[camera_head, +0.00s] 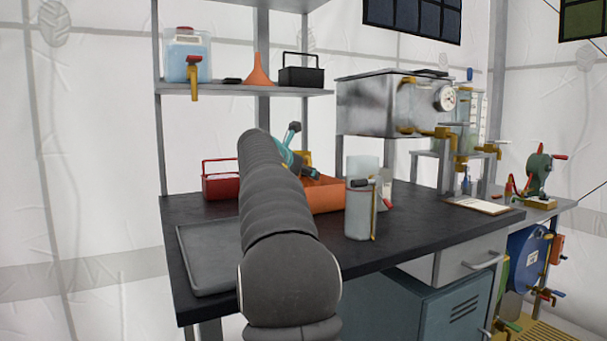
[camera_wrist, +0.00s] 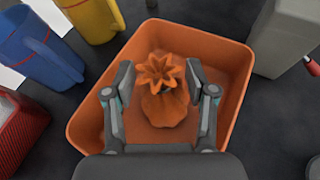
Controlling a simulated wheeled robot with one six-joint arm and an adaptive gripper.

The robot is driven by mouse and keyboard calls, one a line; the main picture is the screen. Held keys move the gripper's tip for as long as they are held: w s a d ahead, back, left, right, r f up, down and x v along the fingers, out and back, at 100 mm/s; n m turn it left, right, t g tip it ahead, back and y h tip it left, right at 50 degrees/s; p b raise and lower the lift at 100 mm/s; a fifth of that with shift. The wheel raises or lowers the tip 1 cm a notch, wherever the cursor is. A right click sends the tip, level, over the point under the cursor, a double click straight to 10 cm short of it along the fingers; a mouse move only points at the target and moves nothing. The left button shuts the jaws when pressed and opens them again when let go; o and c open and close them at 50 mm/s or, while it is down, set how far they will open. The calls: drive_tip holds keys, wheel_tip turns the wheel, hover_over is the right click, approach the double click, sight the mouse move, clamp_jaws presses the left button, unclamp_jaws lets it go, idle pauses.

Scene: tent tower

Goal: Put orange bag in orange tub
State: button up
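The orange tub (camera_head: 325,197) stands on the dark bench, partly hidden behind my arm in the head view. The wrist view looks down into the tub (camera_wrist: 225,55). The orange bag (camera_wrist: 165,108), with a flared, pleated top, is inside the tub, upright near its middle. My gripper (camera_wrist: 160,80) is over the tub, with one finger on each side of the bag's top. The fingers are apart, with narrow gaps showing beside the bag. In the head view my gripper (camera_head: 306,170) is partly hidden by my arm, and the bag cannot be seen.
A red basket (camera_head: 220,182) stands left of the tub. A grey container (camera_head: 359,210) stands close on its right. Blue (camera_wrist: 40,55) and yellow (camera_wrist: 92,18) jugs are beside the tub in the wrist view. A flat dark tray (camera_head: 205,258) lies at the bench's front left.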

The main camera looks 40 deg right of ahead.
drive_tip(key=shift+a+r, duration=0.1)
drive_tip(key=shift+r, duration=0.1)
drive_tip(key=v, duration=1.2)
drive_tip(key=shift+f, duration=0.1)
